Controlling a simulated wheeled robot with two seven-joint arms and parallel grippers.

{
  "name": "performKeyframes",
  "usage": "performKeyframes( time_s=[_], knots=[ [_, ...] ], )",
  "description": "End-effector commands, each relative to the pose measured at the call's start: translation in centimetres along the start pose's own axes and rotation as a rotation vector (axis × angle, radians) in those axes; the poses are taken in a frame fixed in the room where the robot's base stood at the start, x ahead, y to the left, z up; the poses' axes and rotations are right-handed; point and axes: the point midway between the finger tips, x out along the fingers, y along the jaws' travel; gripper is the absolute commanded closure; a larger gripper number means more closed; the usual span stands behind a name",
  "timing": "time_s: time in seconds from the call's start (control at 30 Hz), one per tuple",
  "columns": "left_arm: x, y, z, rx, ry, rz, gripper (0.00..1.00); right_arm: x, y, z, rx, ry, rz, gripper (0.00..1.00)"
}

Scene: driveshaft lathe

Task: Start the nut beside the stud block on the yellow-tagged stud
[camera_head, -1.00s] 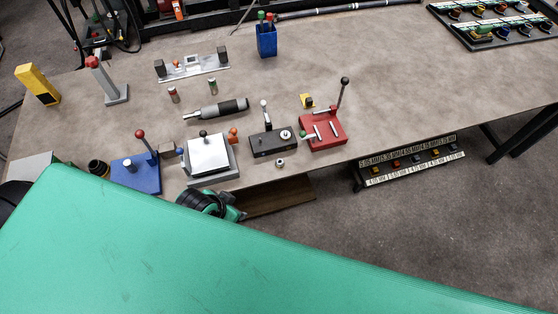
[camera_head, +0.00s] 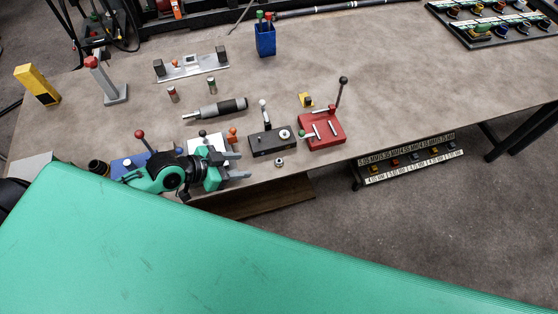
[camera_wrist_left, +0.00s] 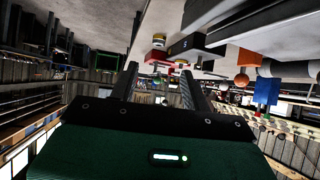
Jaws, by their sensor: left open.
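A small silver nut (camera_head: 280,162) lies on the table near its front edge, just in front of a black block (camera_head: 268,144). The black block carries a pale-topped upright lever and a round silver piece; I cannot make out a yellow tag on it. A red block (camera_head: 322,131) with silver pins and a tall black-knobbed lever stands to its right. My left gripper (camera_head: 241,165) is low at the table's front edge, left of the nut, open and pointing right. Its two fingers also show apart in the left wrist view (camera_wrist_left: 161,88), with nothing visibly held. My right gripper is out of view.
A white-topped stand (camera_head: 207,142) and a blue block (camera_head: 129,163) are partly hidden behind my left arm. A grey-black tool (camera_head: 217,109) lies behind the black block, and a small yellow piece (camera_head: 305,99) behind the red one.

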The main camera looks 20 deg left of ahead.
Motion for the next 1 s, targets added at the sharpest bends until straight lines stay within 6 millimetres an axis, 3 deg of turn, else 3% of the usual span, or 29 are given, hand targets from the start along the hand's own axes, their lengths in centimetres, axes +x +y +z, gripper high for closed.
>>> performKeyframes(
  time_s=[0.4,0.67,1.0],
  knots=[
    [6.3,0.1,-0.2,-0.003,0.000,0.000,0.52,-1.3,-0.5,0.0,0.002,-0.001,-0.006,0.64],
    [7.7,0.1,-0.2,-0.001,-0.001,0.001,0.52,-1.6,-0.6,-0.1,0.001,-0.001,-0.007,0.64],
    [11.6,0.1,-0.7,-0.003,0.000,0.000,0.52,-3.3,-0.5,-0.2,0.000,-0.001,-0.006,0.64]
  ],
)
